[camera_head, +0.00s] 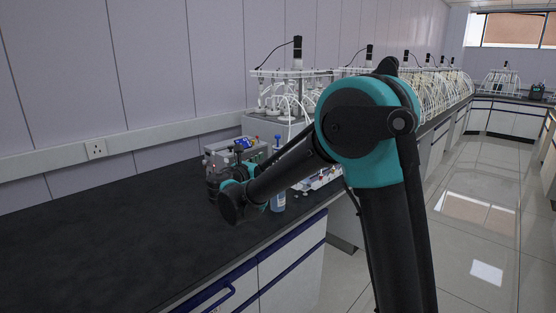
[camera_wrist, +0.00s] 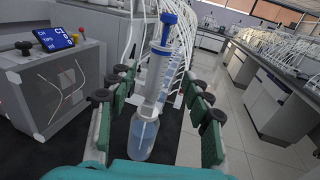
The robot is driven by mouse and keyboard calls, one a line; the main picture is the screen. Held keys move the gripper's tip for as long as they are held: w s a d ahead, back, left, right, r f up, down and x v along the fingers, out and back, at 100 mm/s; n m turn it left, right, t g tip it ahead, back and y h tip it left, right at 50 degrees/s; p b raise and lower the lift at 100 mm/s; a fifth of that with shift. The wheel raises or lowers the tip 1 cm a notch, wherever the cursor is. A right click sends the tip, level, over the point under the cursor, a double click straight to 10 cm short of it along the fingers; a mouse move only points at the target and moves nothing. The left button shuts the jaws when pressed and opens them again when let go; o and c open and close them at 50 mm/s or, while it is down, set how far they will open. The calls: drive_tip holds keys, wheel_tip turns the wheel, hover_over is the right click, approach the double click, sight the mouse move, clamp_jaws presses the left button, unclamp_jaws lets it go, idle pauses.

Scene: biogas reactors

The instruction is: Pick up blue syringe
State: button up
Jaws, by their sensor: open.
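The blue syringe (camera_wrist: 158,62) stands upright in the wrist view, with a blue plunger top and a pale clear barrel. Its lower end is at the mouth of a clear bottle (camera_wrist: 143,132) holding bluish liquid; I cannot tell how far it goes in. My gripper (camera_wrist: 160,82) is open, with one green finger on each side of the syringe and bottle and gaps visible. In the head view the bottle (camera_head: 278,201) stands near the bench's front edge, and my gripper (camera_head: 222,180) is left of it, partly hidden by my arm.
A grey box with a blue display and red knob (camera_wrist: 58,80) stands close on the left. Beyond are reactors with many white tubes (camera_head: 290,95). The dark bench top (camera_head: 100,240) is clear at left. The floor aisle (camera_head: 480,220) is open at right.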

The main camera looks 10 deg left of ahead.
drive_tip(key=x, duration=0.8)
clamp_jaws()
idle(0.4)
